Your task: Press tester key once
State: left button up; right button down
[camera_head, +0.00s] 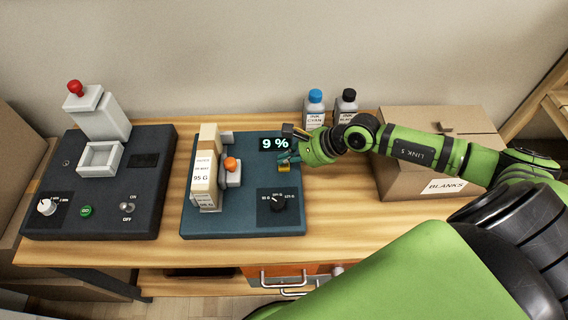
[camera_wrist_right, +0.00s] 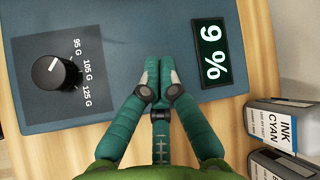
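The tester is a dark teal board (camera_head: 240,225) in the middle of the table, with a lit display (camera_head: 273,143) reading "9 %" and a black dial (camera_head: 278,202). The display (camera_wrist_right: 211,53) and dial (camera_wrist_right: 55,72) also show in the right wrist view. My right gripper (camera_head: 286,160) is over the tester's right side, just below the display. In the wrist view its fingers (camera_wrist_right: 158,72) are together with nothing seen between them. No key shows clearly in the wrist view. My left gripper is out of view.
A packet marked 95 G (camera_head: 204,178) stands in a holder with an orange knob (camera_head: 231,164) on the tester. A dark press base (camera_head: 100,215) is at left. Ink bottles (camera_head: 314,110) and a cardboard box (camera_head: 440,125) stand at right, close to my right arm.

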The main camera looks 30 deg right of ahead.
aim_at(287, 168)
jog(key=shift+r, duration=0.1)
jog(key=shift+r+p, duration=1.7)
jog(key=shift+r, duration=0.75)
jog(key=shift+s+f, duration=0.1)
jog(key=shift+f, duration=0.05)
